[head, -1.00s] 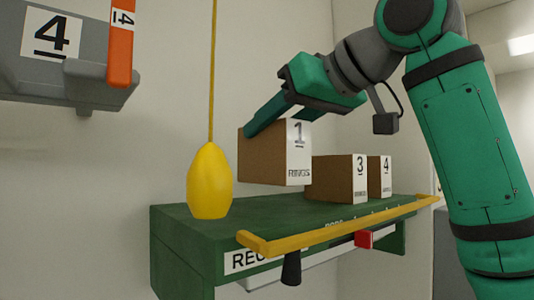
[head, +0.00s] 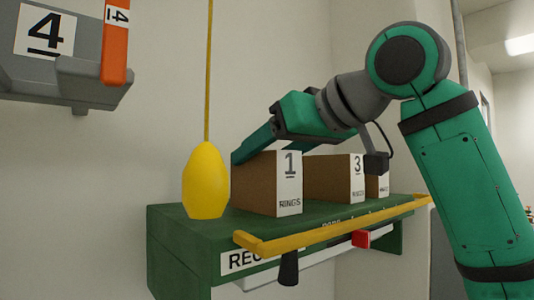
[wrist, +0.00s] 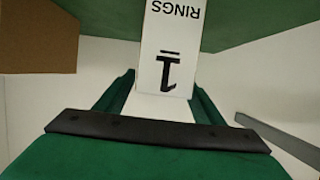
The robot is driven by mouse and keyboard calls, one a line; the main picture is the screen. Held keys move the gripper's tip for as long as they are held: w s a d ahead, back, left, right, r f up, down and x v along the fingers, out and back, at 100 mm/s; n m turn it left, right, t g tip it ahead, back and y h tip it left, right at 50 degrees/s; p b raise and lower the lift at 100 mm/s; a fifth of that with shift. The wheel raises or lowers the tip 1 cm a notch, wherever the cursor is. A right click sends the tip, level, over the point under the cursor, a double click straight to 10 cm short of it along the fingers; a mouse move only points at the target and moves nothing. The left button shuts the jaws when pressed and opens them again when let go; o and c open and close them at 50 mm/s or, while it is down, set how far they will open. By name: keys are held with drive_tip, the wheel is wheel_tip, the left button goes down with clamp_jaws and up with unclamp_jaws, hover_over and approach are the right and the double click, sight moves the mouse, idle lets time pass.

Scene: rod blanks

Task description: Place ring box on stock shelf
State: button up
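The ring box (head: 267,185) is a brown box with a white label reading 1 and RINGS. In the head view it is upright at the left part of the green shelf (head: 180,228), its bottom at the shelf top. My gripper (head: 250,152) comes from the upper right, with its fingers at the box's upper part. In the wrist view the label of the ring box (wrist: 172,45) shows upside down between the two green fingers (wrist: 160,95). The gripper looks shut on the box. The far finger is hidden in the head view.
A yellow hanging weight (head: 206,180) is close left of the ring box. Box 3 (head: 332,178) and a partly hidden box (head: 377,186) stand to the right. A yellow rail (head: 330,226) runs along the shelf front. A grey bracket (head: 60,70) marked 4 is upper left.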

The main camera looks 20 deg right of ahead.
drive_tip(key=shift+a, duration=0.2)
drive_tip(key=shift+s+r, duration=0.1)
drive_tip(key=shift+r, duration=0.05)
drive_tip(key=v, duration=1.1)
drive_tip(key=shift+s+d, duration=0.25)
drive_tip(key=shift+d, duration=0.05)
drive_tip(key=shift+d+r, duration=0.1)
drive_tip(key=shift+r, duration=0.05)
